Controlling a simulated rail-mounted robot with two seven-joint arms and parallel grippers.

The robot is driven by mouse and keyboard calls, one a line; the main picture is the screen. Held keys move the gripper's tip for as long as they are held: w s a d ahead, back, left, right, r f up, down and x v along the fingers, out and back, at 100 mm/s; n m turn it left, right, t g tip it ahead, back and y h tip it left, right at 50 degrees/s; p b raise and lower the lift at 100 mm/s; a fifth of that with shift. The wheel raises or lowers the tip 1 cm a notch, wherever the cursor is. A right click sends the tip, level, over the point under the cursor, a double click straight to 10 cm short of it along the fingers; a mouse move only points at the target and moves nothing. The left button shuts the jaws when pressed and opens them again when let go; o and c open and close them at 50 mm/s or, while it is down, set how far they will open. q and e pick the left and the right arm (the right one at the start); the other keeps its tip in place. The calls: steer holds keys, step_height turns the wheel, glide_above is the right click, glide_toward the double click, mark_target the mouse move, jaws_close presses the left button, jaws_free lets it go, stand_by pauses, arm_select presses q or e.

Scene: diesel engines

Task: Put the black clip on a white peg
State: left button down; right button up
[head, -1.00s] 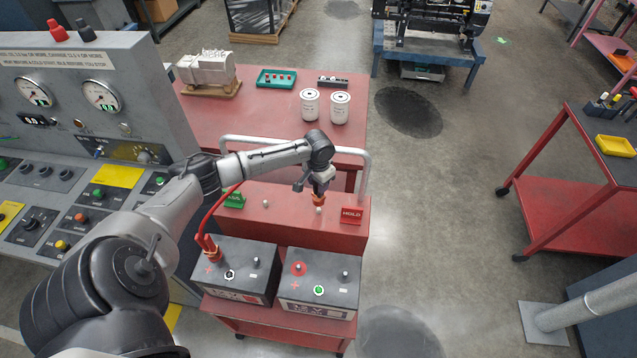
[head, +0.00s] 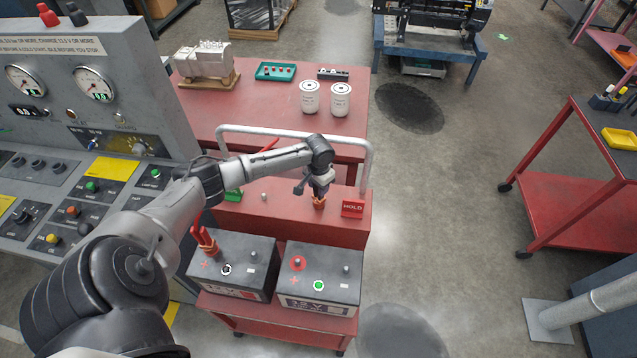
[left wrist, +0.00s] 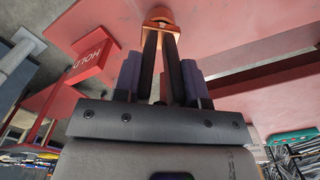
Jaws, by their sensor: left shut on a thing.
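My left gripper (head: 320,188) is shut on the black clip; in the left wrist view the clip's two dark handles (left wrist: 149,62) stand between the fingers (left wrist: 160,80). The clip's copper-coloured jaws (head: 319,203) point down at the red shelf top, beside the HOLD sign (head: 352,208). They cover the right white peg, and I cannot tell whether they grip it or sit just above it. The other white peg (head: 264,196) stands bare near the green sign (head: 234,194). My right gripper is not in view.
Two dark batteries (head: 236,261) (head: 320,272) stand on the red cart in front of the shelf. A red clip (head: 204,241) is on the left battery. A pale handrail (head: 369,165) runs behind the shelf. A gauge console (head: 60,120) stands left.

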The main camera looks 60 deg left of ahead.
arm_select(q)
steer(key=shift+f, duration=0.3)
steer(key=c, duration=0.6)
jaws_free()
step_height(320, 180, up, 14)
steer(key=shift+p, duration=0.35)
steer(key=shift+f, duration=0.1)
stand_by(0.4)
